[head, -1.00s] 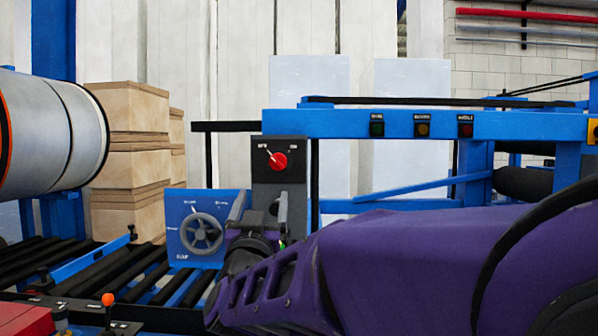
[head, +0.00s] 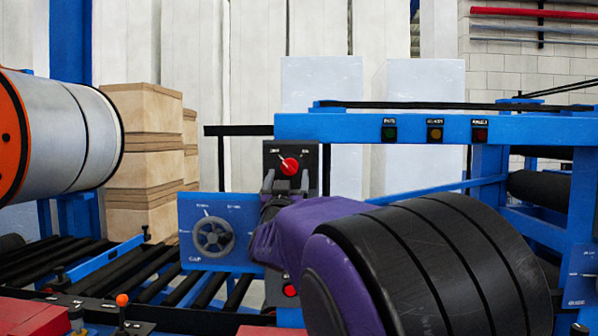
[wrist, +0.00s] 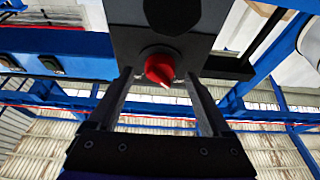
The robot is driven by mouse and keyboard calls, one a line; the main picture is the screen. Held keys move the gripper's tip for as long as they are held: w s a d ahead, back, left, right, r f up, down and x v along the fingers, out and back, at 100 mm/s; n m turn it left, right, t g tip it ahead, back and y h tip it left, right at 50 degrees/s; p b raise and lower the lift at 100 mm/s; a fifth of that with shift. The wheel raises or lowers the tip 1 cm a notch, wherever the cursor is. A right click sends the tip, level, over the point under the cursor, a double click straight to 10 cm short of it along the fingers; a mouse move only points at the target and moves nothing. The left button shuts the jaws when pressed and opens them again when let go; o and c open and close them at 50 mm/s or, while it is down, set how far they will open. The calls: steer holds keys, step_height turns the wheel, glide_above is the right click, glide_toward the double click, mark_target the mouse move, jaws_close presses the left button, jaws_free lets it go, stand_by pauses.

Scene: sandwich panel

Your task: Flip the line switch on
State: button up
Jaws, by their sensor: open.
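The line switch is a red rotary knob (head: 290,166) on a dark grey box (head: 312,152), with small white labels above it. Its white pointer is toward the upper left label in the head view. My gripper (head: 285,182) is raised in front of the box, just below the knob in the head view. In the wrist view the red knob (wrist: 160,68) shows between and beyond my two open fingers (wrist: 160,85). The fingers are apart, with nothing held. I cannot tell whether they touch the knob or the box.
A blue gap panel with a handwheel (head: 213,236) stands left of the box. A red button (head: 290,290) is below. A blue beam with several indicator lamps (head: 435,133) runs right. Rollers (head: 120,272) and an orange-tipped lever (head: 122,300) are lower left.

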steer(key=shift+x, duration=1.15)
jaws_close()
